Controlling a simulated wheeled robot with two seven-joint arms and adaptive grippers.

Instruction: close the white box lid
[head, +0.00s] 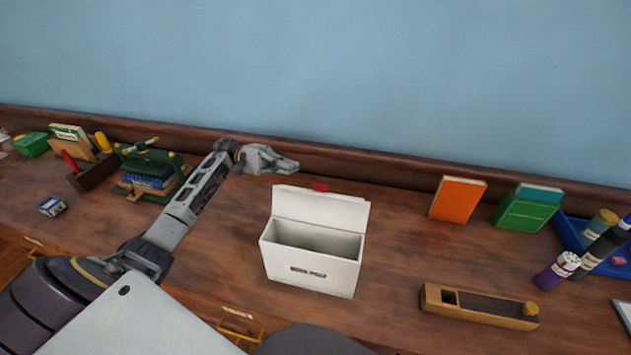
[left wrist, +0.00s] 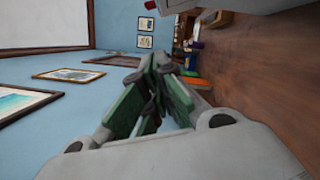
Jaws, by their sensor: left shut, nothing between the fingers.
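The white box (head: 310,268) stands upright on the wooden top in the middle of the head view. Its lid (head: 320,207) is open and stands up along the back edge, so the empty-looking inside shows. My left gripper (head: 290,165) is behind and to the left of the lid, a little above it in the picture and apart from it. It is shut with nothing in it. In the left wrist view its fingers (left wrist: 155,95) are close together, and a white edge at the top (left wrist: 235,5) may be the box or lid. My right gripper is not in view.
A small red thing (head: 320,187) lies behind the lid. An orange book (head: 457,199), green books (head: 526,210) and a blue tray (head: 570,232) stand at right. A wooden plane (head: 480,306) lies front right. Books and tools crowd the left. The top beside the box is clear.

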